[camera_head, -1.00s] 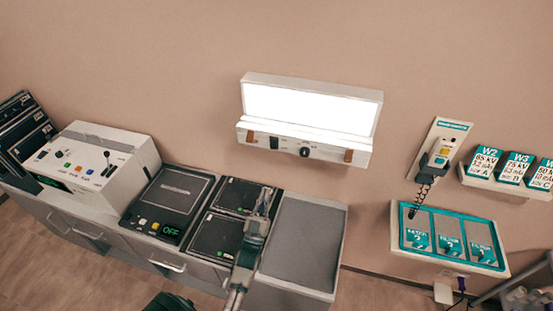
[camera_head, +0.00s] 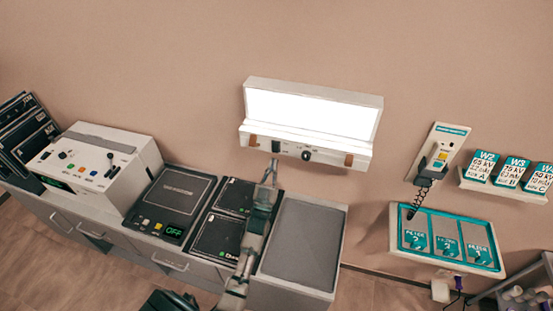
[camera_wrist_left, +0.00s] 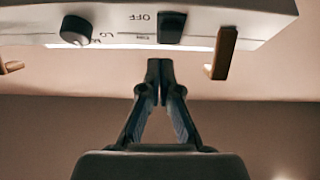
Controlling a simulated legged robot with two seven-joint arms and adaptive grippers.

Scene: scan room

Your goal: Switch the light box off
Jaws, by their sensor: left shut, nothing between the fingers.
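The light box (camera_head: 310,112) is on the wall, its panel glowing bright white. Its front ledge carries a dark rocker switch (camera_head: 275,146) and a round dark knob (camera_head: 306,154). In the left wrist view the ledge appears upside down: the switch (camera_wrist_left: 171,27) sits beside an "OFF" label, with the knob (camera_wrist_left: 76,30) to its left. My left gripper (camera_head: 272,163) is shut and empty, just below the switch in the head view. In the wrist view its fingertips (camera_wrist_left: 160,66) are close to the switch, with a small visible gap. My right gripper is not in view.
Brown clips (camera_head: 349,160) stick out from the ledge near its ends. Below are a counter with a grey pad (camera_head: 302,245), dark plates (camera_head: 236,197) and a control console (camera_head: 92,165). A corded handset (camera_head: 438,155) and filter tray (camera_head: 447,240) are at right.

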